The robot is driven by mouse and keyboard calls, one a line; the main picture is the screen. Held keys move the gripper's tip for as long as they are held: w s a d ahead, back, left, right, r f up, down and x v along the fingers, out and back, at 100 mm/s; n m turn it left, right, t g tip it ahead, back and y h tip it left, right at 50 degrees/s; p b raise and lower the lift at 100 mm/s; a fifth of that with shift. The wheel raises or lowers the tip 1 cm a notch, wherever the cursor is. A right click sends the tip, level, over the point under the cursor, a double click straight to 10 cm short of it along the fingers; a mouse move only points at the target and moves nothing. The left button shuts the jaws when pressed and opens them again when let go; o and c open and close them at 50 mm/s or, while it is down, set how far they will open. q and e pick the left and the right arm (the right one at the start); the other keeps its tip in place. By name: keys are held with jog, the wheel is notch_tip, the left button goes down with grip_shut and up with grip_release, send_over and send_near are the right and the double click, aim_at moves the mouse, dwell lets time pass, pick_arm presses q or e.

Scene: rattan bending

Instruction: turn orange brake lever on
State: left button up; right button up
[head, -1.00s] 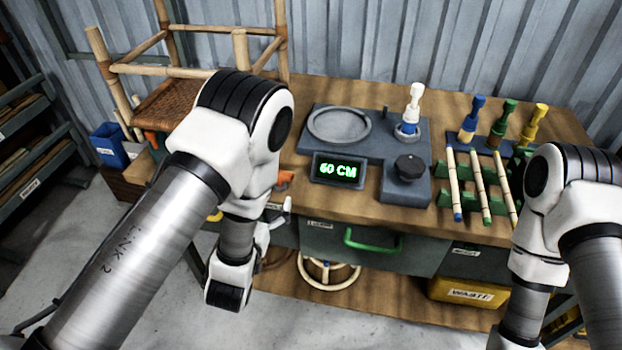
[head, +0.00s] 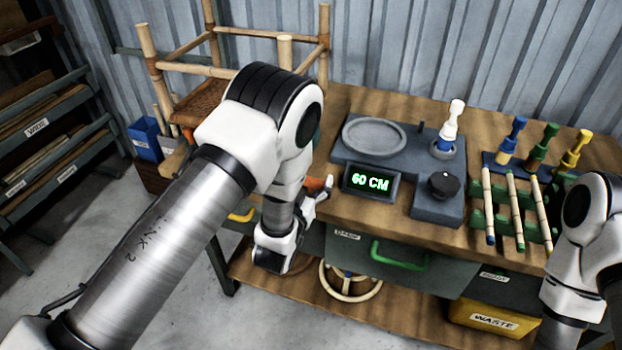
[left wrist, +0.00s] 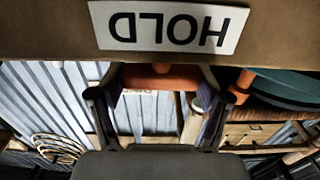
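The orange brake lever (left wrist: 162,77) shows in the left wrist view as an orange bar below an upside-down HOLD label (left wrist: 168,27). My left gripper (left wrist: 160,100) is open, with one finger on each side of the orange bar; I cannot tell whether they touch it. In the head view a small orange part (head: 317,183) shows at the bench's front left edge, beside my left gripper (head: 324,190); my arm hides most of that area. My right arm is at the right edge, and its gripper is not visible.
A grey station with a 60 CM display (head: 370,181), black knob (head: 443,185) and round dish (head: 374,136) stands on the wooden bench (head: 400,225). Rattan poles (head: 514,205) lie in a green rack at right. A rattan chair frame (head: 240,60) stands behind my left arm.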

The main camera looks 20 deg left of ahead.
pick_arm(q)
jog(key=c, duration=0.3)
jog(key=shift+c, duration=0.2)
jog(key=shift+h, duration=0.3)
jog(key=shift+a+f+m+h+b, duration=0.1)
jog(key=shift+m+h+b, duration=0.5)
jog(key=shift+h, duration=0.1)
jog(key=m+g+h+b, duration=0.1)
jog(key=m+h, duration=0.1)
jog(key=h, duration=0.1)
jog(key=m+g+h, duration=0.2)
jog(key=m+h, duration=0.1)
jog(key=h, duration=0.1)
jog(key=m+g+h+b, duration=0.1)
jog(key=m+g+h, duration=0.3)
jog(key=shift+h, duration=0.4)
jog(key=shift+g, duration=0.3)
